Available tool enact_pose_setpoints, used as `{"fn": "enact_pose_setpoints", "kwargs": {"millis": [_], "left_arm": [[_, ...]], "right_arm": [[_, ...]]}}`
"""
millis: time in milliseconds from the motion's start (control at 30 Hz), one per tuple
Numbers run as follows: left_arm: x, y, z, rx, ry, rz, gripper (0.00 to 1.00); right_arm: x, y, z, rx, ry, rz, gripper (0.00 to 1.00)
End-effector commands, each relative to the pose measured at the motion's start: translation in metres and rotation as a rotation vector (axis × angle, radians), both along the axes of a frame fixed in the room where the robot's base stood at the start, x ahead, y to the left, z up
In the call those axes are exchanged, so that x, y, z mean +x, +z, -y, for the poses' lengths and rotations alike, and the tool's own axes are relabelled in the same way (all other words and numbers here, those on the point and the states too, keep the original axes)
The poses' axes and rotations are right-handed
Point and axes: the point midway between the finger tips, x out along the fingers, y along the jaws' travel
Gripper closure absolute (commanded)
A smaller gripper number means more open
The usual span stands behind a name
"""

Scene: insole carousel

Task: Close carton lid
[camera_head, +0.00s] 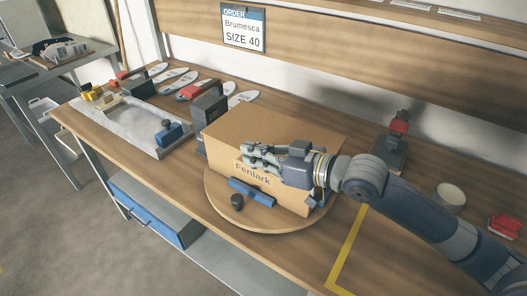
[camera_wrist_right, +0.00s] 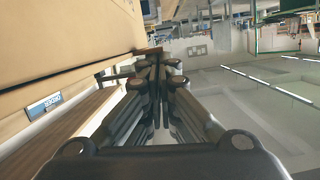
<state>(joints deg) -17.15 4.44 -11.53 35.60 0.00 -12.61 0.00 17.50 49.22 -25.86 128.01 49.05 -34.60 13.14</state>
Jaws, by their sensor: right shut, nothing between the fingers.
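A brown carton (camera_head: 230,129) marked "Fenlark" stands on a round wooden turntable (camera_head: 222,217) on the bench. Its top looks flat and covered by the lid (camera_head: 285,125). My right gripper (camera_head: 247,157) is shut and empty, in front of the carton's upper front edge; whether it touches is hard to tell. In the right wrist view the closed fingers (camera_wrist_right: 159,62) point away, with the carton's brown surface (camera_wrist_right: 60,40) close at the upper left. My left gripper is not in view.
A blue bar (camera_head: 252,192) and a dark knob (camera_head: 237,202) are at the turntable's front. A dark block stand (camera_head: 207,115) stands left of the carton. Several insoles (camera_head: 172,76) lie behind a grey tray (camera_head: 118,122). A red-topped device (camera_head: 397,135) stands behind right. An order sign (camera_head: 243,28) reads "Brumesca SIZE 40".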

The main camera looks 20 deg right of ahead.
Motion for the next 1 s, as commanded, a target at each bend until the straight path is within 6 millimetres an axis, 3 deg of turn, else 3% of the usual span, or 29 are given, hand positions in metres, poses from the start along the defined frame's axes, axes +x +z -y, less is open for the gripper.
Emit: {"fn": "enact_pose_setpoints", "kwargs": {"millis": [433, 500, 1000], "left_arm": [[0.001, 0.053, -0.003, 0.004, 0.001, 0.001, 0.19], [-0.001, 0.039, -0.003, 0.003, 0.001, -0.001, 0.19], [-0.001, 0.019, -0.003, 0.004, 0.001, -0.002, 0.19]], "right_arm": [[0.008, 0.048, -0.001, 0.000, -0.005, 0.002, 1.00], [-0.002, 0.039, 0.009, -0.004, -0.006, 0.000, 1.00], [-0.050, 0.055, 0.051, -0.005, -0.007, -0.002, 1.00]]}}
